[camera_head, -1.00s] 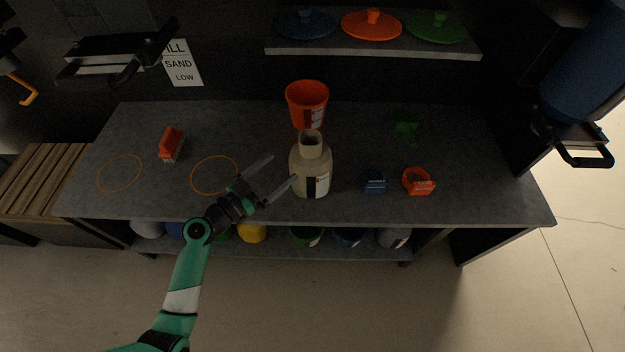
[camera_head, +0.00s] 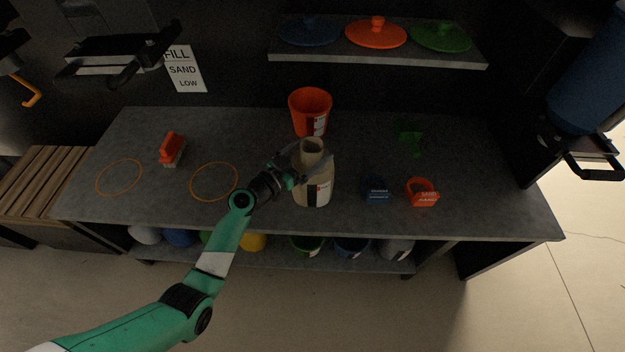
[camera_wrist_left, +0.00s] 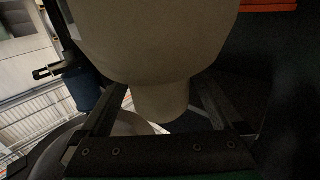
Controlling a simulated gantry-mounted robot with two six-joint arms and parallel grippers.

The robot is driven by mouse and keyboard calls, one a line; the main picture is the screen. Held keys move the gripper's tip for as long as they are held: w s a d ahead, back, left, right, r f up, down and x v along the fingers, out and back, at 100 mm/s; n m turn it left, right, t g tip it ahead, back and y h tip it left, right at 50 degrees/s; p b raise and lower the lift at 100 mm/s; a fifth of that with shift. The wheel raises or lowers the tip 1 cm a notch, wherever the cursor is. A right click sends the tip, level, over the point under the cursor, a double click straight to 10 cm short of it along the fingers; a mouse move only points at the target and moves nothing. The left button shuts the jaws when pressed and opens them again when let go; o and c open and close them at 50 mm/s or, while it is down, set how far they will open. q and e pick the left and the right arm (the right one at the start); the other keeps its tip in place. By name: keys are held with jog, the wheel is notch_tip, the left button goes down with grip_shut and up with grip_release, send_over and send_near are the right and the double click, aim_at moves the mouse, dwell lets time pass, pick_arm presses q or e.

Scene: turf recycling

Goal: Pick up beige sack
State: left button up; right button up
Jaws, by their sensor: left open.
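The beige sack (camera_head: 313,190) stands upright on the grey workbench, with a narrow neck at its top and a dark and white label on its front. My left gripper (camera_head: 306,158) is open at the sack's neck, reaching in from the left. In the left wrist view the sack (camera_wrist_left: 150,40) fills the upper middle, and its neck lies between the two open fingers (camera_wrist_left: 165,105). I cannot tell whether either finger touches it. My right gripper is not in view.
An orange bucket (camera_head: 310,112) stands just behind the sack. A blue scoop-like item (camera_head: 376,190) and an orange one (camera_head: 422,192) lie to its right. An orange brush (camera_head: 171,149) is at the left. A shelf (camera_head: 380,57) with lids hangs above the back.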

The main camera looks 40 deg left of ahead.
pick_arm(q)
grip_shut()
dwell(0.5)
